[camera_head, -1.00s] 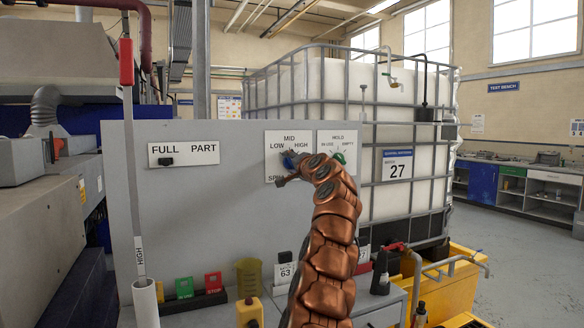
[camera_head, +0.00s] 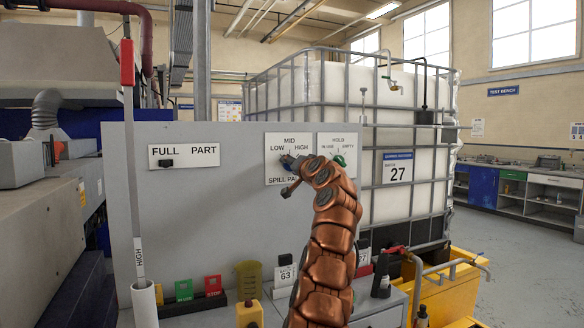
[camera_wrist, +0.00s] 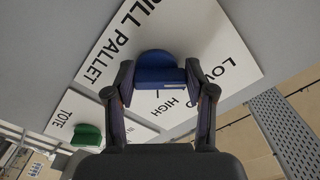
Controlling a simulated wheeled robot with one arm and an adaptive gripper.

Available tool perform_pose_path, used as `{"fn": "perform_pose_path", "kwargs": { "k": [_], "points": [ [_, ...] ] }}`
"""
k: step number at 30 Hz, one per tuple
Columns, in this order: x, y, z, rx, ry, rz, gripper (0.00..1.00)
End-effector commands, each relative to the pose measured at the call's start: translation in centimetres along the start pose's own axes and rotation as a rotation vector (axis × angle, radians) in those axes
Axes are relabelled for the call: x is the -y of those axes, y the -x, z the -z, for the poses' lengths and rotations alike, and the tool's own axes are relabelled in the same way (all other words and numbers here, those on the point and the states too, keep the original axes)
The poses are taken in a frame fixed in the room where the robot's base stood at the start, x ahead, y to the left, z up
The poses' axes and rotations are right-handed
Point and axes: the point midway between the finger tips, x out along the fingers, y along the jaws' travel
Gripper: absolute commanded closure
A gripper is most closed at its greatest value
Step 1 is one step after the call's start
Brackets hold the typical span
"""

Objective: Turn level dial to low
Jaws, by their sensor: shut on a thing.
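The blue level dial (camera_head: 288,161) is on a white plate (camera_head: 276,172) marked LOW, MID and HIGH, with "SPILL PALLET" lettered below. The plate is on a grey upright panel. In the wrist view, the blue dial (camera_wrist: 157,68) is between the two fingers of my gripper (camera_wrist: 160,80), which is shut on it. My gripper (camera_head: 290,172) and copper-coloured arm hide part of the dial and plate in the head view. I cannot tell which mark the dial points at.
A second plate with a green dial (camera_head: 339,161), marked HOLD, is close on the right. A FULL/PART plate (camera_head: 184,155) is on the left. A caged white tank (camera_head: 340,85) is behind.

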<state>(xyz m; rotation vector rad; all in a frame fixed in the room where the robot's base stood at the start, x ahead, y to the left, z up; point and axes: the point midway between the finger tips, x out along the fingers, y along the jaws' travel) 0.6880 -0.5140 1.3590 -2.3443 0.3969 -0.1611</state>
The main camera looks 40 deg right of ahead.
Motion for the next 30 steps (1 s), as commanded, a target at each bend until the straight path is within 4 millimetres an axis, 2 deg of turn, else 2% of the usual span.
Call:
{"fn": "perform_pose_path", "kwargs": {
  "k": [3,4,11,23,30],
  "points": [
    [0.0,-0.1,-0.1,0.002,0.002,-0.001,0.81],
    [0.0,-0.1,-0.1,0.002,0.002,-0.001,0.45],
    [0.0,0.0,0.0,0.001,0.001,0.000,0.21],
    [0.1,0.1,0.0,0.000,0.000,0.001,0.21],
    [0.5,1.0,0.1,-0.004,0.001,0.006,0.21]
  ]
}}
